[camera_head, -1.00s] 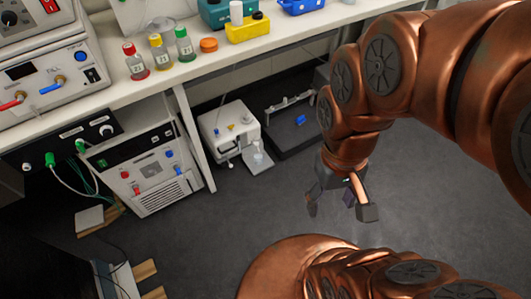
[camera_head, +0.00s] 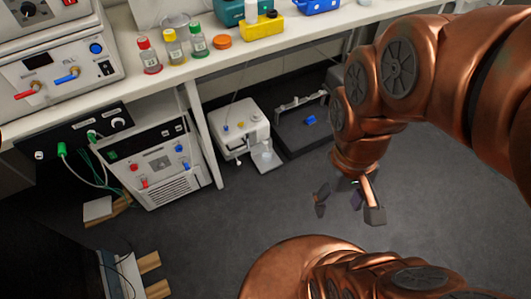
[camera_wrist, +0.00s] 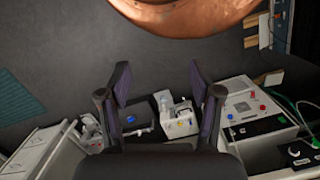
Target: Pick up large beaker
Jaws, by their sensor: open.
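I cannot make out a clear large beaker. A small clear vessel (camera_head: 266,155) stands on the plate of a white device (camera_head: 240,130) under the bench; its size and kind are hard to tell. A clear round glass item (camera_head: 174,20) shows behind the bottles on the bench. My gripper (camera_head: 348,204) hangs open and empty above the dark floor, right of and nearer than the white device. In the wrist view, the two fingers of my gripper (camera_wrist: 160,80) are spread apart with nothing between them, and the white device (camera_wrist: 178,120) shows beyond them.
The bench (camera_head: 110,95) carries capped bottles (camera_head: 172,47), an orange lid (camera_head: 221,42) and a yellow block (camera_head: 261,27). Below it stand a power unit (camera_head: 160,165) with cables and a black tray device (camera_head: 300,122). The floor (camera_head: 240,215) in the middle is clear.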

